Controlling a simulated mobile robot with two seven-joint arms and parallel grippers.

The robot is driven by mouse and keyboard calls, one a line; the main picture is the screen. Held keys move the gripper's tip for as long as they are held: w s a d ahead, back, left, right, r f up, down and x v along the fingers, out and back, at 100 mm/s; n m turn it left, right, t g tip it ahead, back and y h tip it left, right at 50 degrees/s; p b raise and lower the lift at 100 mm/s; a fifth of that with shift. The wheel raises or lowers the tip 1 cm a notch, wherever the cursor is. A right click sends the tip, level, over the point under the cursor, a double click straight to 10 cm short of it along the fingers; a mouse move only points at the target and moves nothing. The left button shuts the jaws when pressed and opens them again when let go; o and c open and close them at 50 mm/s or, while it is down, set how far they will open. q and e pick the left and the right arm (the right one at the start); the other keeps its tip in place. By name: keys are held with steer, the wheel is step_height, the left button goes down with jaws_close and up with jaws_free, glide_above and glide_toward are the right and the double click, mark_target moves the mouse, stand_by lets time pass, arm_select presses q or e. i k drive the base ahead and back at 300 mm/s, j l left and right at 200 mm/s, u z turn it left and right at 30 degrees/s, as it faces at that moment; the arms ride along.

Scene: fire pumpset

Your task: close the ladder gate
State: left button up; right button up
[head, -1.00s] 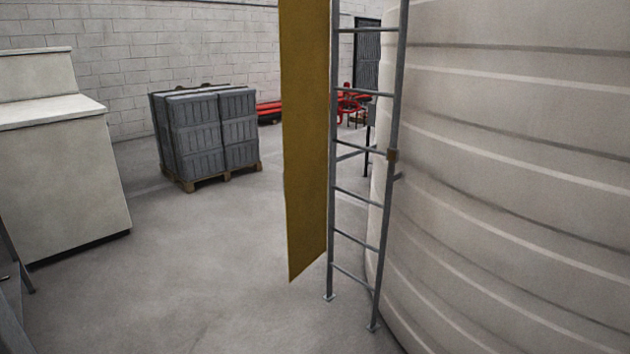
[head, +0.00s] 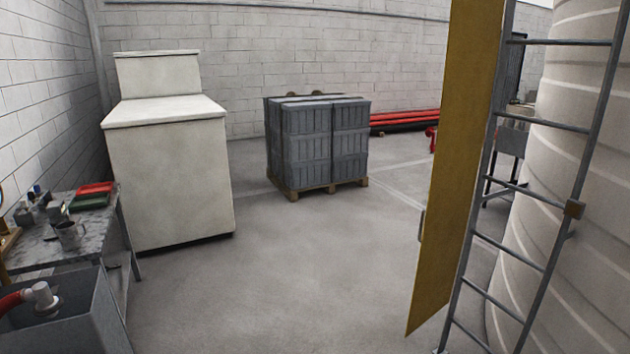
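The ladder gate (head: 459,165) is a tall flat yellow panel at the right of the head view. It stands along the left rail of the grey metal ladder (head: 549,128) and swings out to the left, so the rungs are uncovered. A small grey handle (head: 421,226) shows on its left edge. The top of the panel is cut off by the frame. Neither of my grippers is in view.
A large pale ribbed tank (head: 585,150) stands behind the ladder. A pallet of grey boxes (head: 318,145) stands mid-floor, and a white cabinet (head: 170,180) at left. A cluttered workbench (head: 45,245) and a grey bin (head: 75,325) fill the lower left. The central floor (head: 290,270) is clear.

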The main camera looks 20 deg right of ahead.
mark_target(474, 29)
steer(key=i+j+z, duration=0.1)
steer(key=i+z, duration=0.15)
steer(key=i, duration=0.2)
steer(key=i+j+z, duration=0.25)
steer(key=i, duration=0.15)
steer(key=i+j+z, duration=0.25)
steer(key=i, duration=0.15)
steer(key=i+j+z, duration=0.2)
steer(key=z, duration=0.2)
steer(key=i+j+z, duration=0.2)
steer(key=z, duration=0.15)
steer(key=i+j+z, duration=0.15)
steer(key=j+z, duration=0.25)
steer(key=i+j+z, duration=0.15)
steer(key=j+z, duration=0.6)
steer(key=j, duration=0.2)
steer(key=i, duration=0.05)
